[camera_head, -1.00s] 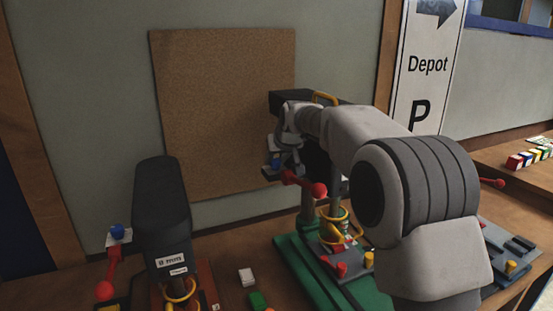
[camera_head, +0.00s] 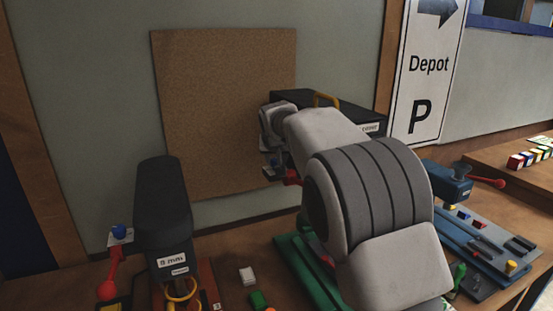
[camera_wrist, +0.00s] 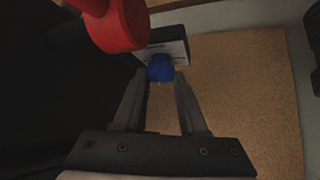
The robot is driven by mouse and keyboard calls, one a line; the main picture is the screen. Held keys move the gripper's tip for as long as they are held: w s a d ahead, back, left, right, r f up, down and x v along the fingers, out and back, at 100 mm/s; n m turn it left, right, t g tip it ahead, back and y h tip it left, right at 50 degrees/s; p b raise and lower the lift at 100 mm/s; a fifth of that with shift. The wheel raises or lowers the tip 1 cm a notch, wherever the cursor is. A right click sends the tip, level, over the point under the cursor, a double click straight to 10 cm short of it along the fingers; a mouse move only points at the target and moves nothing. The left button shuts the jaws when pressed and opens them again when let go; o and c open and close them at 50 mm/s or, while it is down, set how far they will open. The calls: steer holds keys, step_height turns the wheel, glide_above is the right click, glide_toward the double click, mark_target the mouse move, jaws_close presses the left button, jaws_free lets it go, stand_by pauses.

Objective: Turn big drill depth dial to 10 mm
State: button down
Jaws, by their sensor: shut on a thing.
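The big drill, with a black head (camera_head: 345,110) and a yellow hoop on top, stands on a green base (camera_head: 290,250) in the head view. My arm hides most of it. Its blue dial (camera_wrist: 160,69) sits in front of a pale scale plate (camera_wrist: 177,50) in the wrist view. My gripper (camera_wrist: 160,80) is shut on the blue dial, one fingertip on each side. The scale marks are too dark to read. A label (camera_head: 371,127) on the head's right end is partly covered, so its reading cannot be told.
The drill's red handle knob (camera_wrist: 118,25) is close above the fingers in the wrist view. Another black drill (camera_head: 163,210) with its own blue dial stands at left. A blue machine (camera_head: 447,180) is at right. A cork board (camera_head: 220,100) is behind.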

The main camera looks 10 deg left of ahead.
steer(key=shift+c, duration=2.2)
jaws_free()
steer(key=b+v, duration=0.3)
steer(key=v, duration=1.4)
steer(key=shift+r, duration=0.2)
steer(key=shift+s+d, duration=0.1)
steer(key=shift+s, duration=0.05)
